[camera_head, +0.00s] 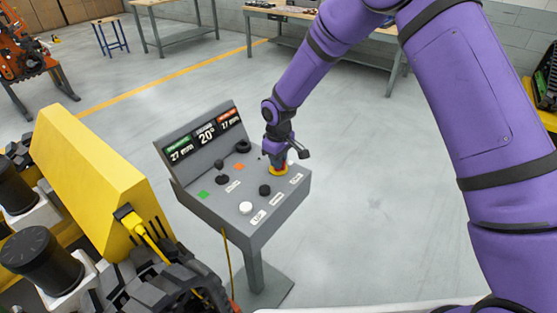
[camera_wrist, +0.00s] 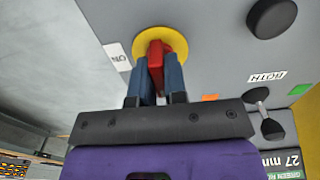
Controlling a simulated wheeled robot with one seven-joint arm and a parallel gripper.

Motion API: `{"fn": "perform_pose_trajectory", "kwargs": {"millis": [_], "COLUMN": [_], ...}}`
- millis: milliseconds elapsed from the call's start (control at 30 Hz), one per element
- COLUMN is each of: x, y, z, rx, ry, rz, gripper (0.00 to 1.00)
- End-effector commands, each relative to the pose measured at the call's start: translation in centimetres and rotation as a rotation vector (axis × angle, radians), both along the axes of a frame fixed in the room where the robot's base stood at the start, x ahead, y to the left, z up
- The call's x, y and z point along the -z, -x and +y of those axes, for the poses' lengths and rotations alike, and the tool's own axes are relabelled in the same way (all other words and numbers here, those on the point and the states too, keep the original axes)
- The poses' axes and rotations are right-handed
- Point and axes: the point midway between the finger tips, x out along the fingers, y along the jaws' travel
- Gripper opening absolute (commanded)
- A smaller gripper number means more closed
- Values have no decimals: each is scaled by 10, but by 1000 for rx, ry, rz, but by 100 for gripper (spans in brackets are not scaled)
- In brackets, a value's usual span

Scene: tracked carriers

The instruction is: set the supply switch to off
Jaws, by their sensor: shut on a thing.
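The supply switch is a red handle (camera_wrist: 155,58) on a round yellow plate (camera_wrist: 177,38) set in a grey control panel (camera_head: 238,208). An ON label (camera_wrist: 118,57) lies beside the plate in the wrist view. In the head view the yellow plate (camera_head: 279,171) shows at the panel's far right part, and my gripper (camera_head: 278,164) covers most of the handle. My gripper has blue fingers (camera_wrist: 161,72) shut on the red handle from both sides. Part of the handle is hidden between the fingers, so its exact setting is hard to tell.
The panel carries a white button (camera_head: 245,208), a black button (camera_head: 265,190), black levers (camera_head: 222,179) and an upright display board (camera_head: 205,136). A yellow tracked machine (camera_head: 95,180) stands close on the left. Workbenches (camera_head: 175,35) stand at the back; the floor between is clear.

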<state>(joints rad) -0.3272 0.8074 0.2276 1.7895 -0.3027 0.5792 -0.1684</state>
Motion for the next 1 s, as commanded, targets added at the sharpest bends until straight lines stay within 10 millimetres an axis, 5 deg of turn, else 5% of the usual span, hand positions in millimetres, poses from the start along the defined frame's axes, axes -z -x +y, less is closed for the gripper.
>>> {"fn": "perform_pose_trajectory", "kwargs": {"millis": [133,167,267,667,1000], "x": [0,0,0,-8,-68], "y": [-1,-1,-1,-1,-1], "z": [0,0,0,0,0], "rx": [1,1,1,2,3], "ry": [-1,-1,0,-2,-2], "rz": [-2,-2,-1,-3,-4], "gripper": [0,15,38,38,38]}}
